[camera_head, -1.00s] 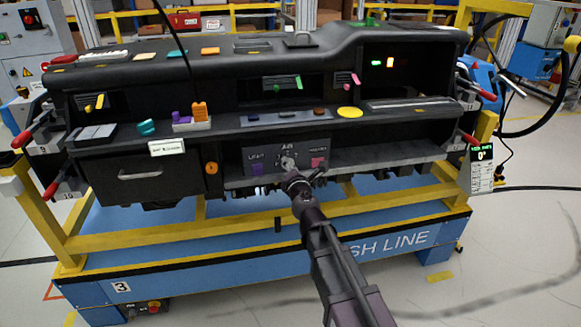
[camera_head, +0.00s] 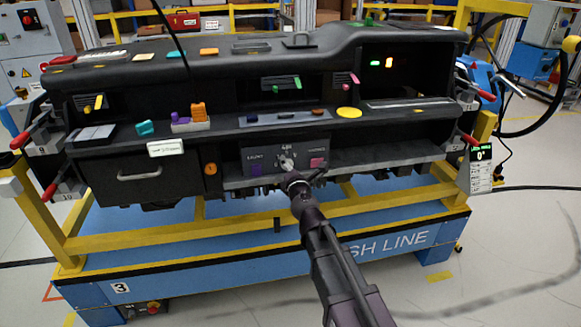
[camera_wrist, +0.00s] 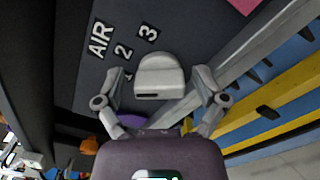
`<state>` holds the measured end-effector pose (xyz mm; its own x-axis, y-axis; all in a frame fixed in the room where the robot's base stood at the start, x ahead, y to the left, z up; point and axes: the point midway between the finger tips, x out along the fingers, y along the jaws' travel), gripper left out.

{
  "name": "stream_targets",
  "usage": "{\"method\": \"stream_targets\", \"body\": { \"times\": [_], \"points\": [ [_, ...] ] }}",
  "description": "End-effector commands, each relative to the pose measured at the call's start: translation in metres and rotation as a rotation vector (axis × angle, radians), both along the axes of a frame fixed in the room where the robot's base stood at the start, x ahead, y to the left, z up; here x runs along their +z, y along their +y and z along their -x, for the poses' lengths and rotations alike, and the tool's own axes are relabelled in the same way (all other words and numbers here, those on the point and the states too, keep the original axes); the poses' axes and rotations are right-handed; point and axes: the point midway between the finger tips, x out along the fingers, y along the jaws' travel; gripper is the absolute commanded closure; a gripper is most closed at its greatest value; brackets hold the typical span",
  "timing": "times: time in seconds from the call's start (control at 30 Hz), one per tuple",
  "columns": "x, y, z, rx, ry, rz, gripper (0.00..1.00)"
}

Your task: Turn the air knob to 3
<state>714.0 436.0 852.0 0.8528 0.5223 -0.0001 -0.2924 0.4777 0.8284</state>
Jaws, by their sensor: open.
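The air knob (camera_wrist: 160,76) is light grey, with a rounded top and a short dark mark near its lower edge. It shows small in the head view (camera_head: 287,163), on the dark control panel (camera_head: 262,158). In the wrist view the labels AIR (camera_wrist: 100,40), 2 (camera_wrist: 123,52) and 3 (camera_wrist: 149,32) lie above and left of the knob; a 1 is partly hidden. My gripper (camera_wrist: 160,88) is open, one finger on each side of the knob, with visible gaps. In the head view my gripper (camera_head: 301,180) is just below the knob.
A grey ledge (camera_head: 388,158) runs along the dashboard's lower edge, close right of my fingers in the wrist view. A yellow frame (camera_head: 375,205) lies below.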

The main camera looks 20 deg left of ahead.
Motion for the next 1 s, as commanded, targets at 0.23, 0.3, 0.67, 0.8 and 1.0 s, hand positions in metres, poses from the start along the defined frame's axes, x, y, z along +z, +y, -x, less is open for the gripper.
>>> {"method": "stream_targets", "body": {
  "times": [0.23, 0.3, 0.67, 0.8, 1.0],
  "points": [
    [0.000, 0.000, 0.001, 0.001, 0.000, -0.001, 0.06],
    [0.000, 0.000, 0.001, 0.001, 0.000, -0.001, 0.06],
    [0.000, -0.001, 0.003, 0.001, 0.000, 0.000, 0.06],
    [0.000, -0.005, 0.010, 0.001, 0.000, 0.000, 0.06],
    [0.000, -0.016, 0.027, 0.001, 0.000, 0.000, 0.06]
  ]
}}
